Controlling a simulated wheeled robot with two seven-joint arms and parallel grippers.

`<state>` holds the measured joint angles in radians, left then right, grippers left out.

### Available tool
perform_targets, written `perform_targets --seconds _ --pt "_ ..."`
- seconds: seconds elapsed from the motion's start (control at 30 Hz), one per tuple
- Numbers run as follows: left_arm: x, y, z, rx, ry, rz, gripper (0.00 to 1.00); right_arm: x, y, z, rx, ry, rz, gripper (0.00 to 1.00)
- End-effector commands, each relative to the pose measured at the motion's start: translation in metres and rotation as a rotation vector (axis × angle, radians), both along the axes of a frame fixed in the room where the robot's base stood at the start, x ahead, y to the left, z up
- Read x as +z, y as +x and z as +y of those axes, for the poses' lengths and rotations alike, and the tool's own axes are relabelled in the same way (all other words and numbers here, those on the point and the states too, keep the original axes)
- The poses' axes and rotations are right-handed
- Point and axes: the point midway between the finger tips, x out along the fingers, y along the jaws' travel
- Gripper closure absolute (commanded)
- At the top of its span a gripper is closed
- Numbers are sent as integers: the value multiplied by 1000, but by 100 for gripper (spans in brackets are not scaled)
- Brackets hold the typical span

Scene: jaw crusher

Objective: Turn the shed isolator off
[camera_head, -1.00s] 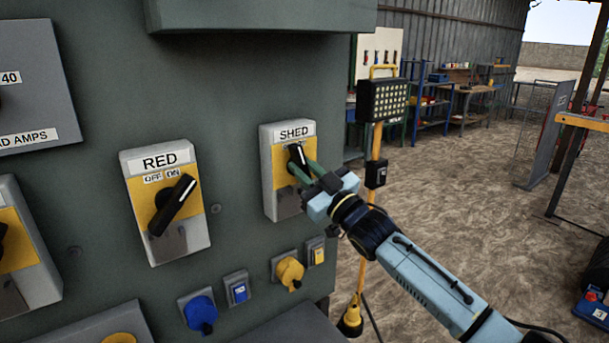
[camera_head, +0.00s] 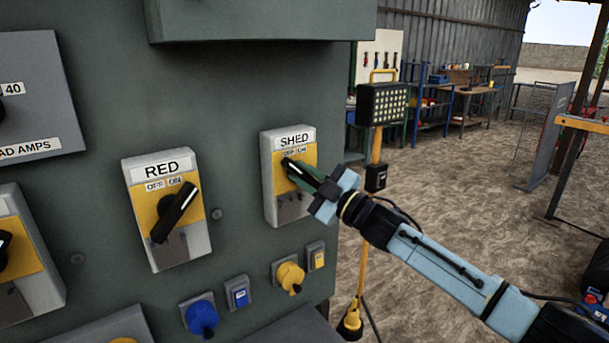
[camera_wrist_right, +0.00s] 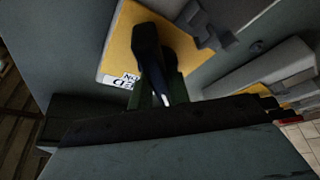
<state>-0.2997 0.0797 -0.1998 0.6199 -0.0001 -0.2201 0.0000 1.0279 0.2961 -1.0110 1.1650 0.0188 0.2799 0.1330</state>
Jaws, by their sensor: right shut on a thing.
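The shed isolator (camera_head: 268,170) is a pale box with a yellow plate on the dark green panel, with OFF and ON labels under its SHED label. Its black handle (camera_head: 289,163) slants up and left, its visible tip near the OFF label. My right gripper (camera_head: 302,174) is shut on this handle, its green fingers hiding much of it. In the right wrist view the black handle (camera_wrist_right: 150,45) sits between the fingers in front of the yellow plate (camera_wrist_right: 115,50). My left gripper is in neither view.
The red isolator (camera_head: 141,200), its handle slanting up to the right, is left of the shed isolator. Blue (camera_head: 201,316) and yellow (camera_head: 289,276) knobs sit below. A yellow lamp stand (camera_head: 383,103) is beyond the panel edge. Open dirt floor lies to the right.

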Motion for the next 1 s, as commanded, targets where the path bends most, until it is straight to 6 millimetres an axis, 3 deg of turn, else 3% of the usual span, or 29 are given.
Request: perform_targets --seconds 0.27,0.3,0.47,0.77,1.0 --pt "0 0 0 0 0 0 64 0 0 0 -1 -5 -6 100" --pt "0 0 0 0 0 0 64 0 0 0 -1 -5 -6 80" --pt "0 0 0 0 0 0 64 0 0 0 -1 -4 -4 60" --pt "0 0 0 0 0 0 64 0 -1 -1 0 -3 -3 60" --pt "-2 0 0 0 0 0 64 -8 -15 -20 -1 -3 -2 60"
